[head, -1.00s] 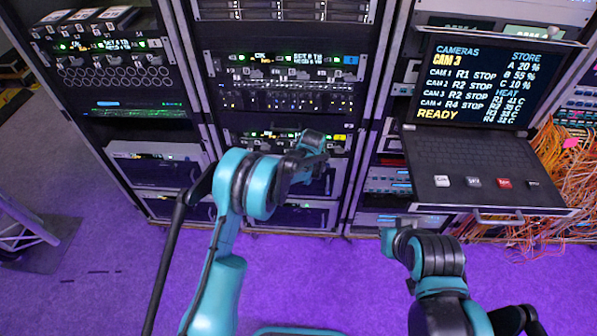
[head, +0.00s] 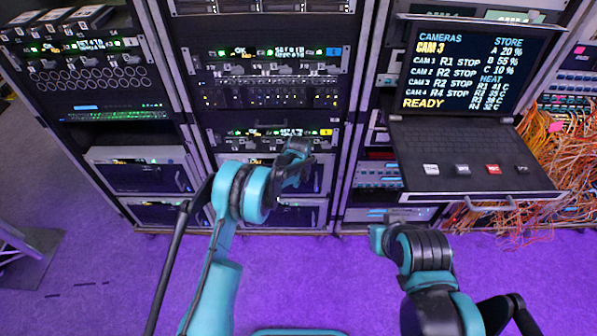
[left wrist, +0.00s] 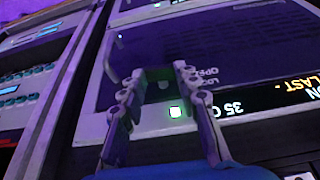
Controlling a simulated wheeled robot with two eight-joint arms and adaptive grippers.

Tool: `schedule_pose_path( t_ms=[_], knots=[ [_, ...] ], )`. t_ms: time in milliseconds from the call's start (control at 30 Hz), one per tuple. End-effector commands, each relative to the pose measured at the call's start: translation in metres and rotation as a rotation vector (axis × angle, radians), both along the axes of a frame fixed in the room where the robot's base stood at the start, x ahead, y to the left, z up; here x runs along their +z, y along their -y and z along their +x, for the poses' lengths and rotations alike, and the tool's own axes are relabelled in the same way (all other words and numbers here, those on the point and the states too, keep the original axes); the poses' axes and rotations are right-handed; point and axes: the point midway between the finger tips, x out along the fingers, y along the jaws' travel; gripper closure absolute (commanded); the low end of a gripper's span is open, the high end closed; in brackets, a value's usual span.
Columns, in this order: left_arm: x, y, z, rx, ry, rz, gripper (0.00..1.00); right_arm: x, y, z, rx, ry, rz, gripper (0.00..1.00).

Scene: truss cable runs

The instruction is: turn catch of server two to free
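The left wrist view shows a dark server front (left wrist: 245,55) at close range, with upside-down "LOCK" and "OPEN" lettering (left wrist: 208,77). My left gripper (left wrist: 160,75) is over this front, its two jointed fingers apart. A small dark piece, perhaps the catch, shows between the fingertips; I cannot tell whether they touch it. A green light (left wrist: 175,112) glows between the fingers. In the head view my left gripper (head: 295,155) is in front of the middle rack's lower part, hiding some of the server there (head: 312,175). My right arm is at lower right; its fingers do not show.
A unit with a yellow "2" label (head: 326,132) sits just above the left gripper. A console with a screen (head: 475,70) and pull-out keyboard tray (head: 465,150) juts out on the right. Orange cables (head: 560,170) hang beside it. The purple floor (head: 300,270) in front is clear.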

Motion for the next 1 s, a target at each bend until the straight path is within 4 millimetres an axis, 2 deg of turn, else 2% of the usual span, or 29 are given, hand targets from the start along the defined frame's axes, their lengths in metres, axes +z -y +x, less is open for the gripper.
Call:
schedule_pose_path(
  t_ms=[33,67,233,500,767,800,833,1000],
  knots=[
    [-0.0001,0.0000,-0.0001,0.000,0.000,0.000,0.90,0.0000,0.0000,0.0000,0.000,0.000,0.000,1.00],
    [-0.0001,0.0001,-0.0001,0.000,0.000,0.000,0.98,0.0000,0.0000,0.0000,0.000,0.000,0.000,1.00],
    [-0.0007,-0.0010,0.0000,0.001,-0.001,-0.013,0.98,-0.0011,0.0000,0.0000,0.000,0.000,0.000,1.00],
    [-0.0015,-0.0040,0.0001,0.001,0.000,-0.140,0.98,-0.0074,0.0000,-0.0001,0.000,0.000,0.000,1.00],
    [-0.0008,-0.0034,0.0000,0.000,-0.001,-0.143,0.98,-0.0067,0.0000,0.0000,0.000,0.000,0.000,1.00],
    [-0.0008,-0.0034,0.0000,0.000,-0.001,-0.143,0.58,-0.0067,0.0000,0.0000,0.000,0.000,0.000,1.00],
    [-0.0008,-0.0034,0.0000,0.000,-0.001,-0.143,0.50,-0.0067,0.0000,0.0000,0.000,0.000,0.000,1.00],
    [-0.0007,-0.0035,0.0001,0.000,0.000,-0.142,0.48,-0.0067,0.0000,0.0000,0.000,0.000,0.000,1.00]
  ],
)
